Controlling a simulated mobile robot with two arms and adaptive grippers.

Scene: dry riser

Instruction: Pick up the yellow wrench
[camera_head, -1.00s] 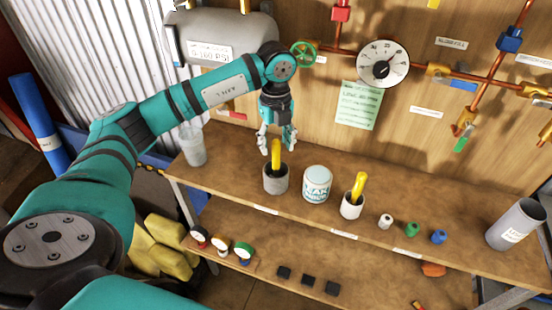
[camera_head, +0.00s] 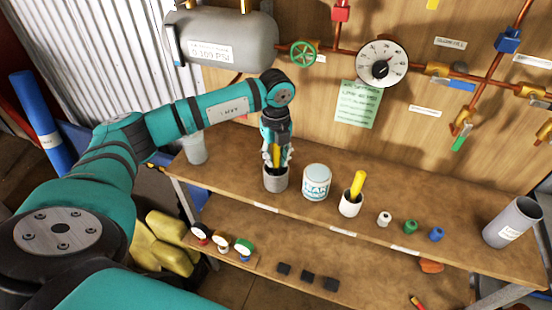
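A yellow handle-like piece (camera_head: 277,153) stands upright in a grey cup (camera_head: 275,181) on the bench. A second yellow piece (camera_head: 357,184) leans in a white cup (camera_head: 350,207) further right. The lower ends of both are hidden in the cups, so I cannot tell from shape which is the wrench. My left gripper (camera_head: 277,162) points down over the grey cup. Its fingers are apart, one on each side of the first yellow piece, with the tips near the cup's rim. It looks open; contact with the piece is not clear. My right gripper is not in view.
A white labelled can (camera_head: 316,182) stands close to the right of the grey cup. Small white, green and blue fittings (camera_head: 410,227) and a grey tube (camera_head: 513,222) are further right. A clear container (camera_head: 194,148) stands left. Pipes and a gauge (camera_head: 381,63) are behind.

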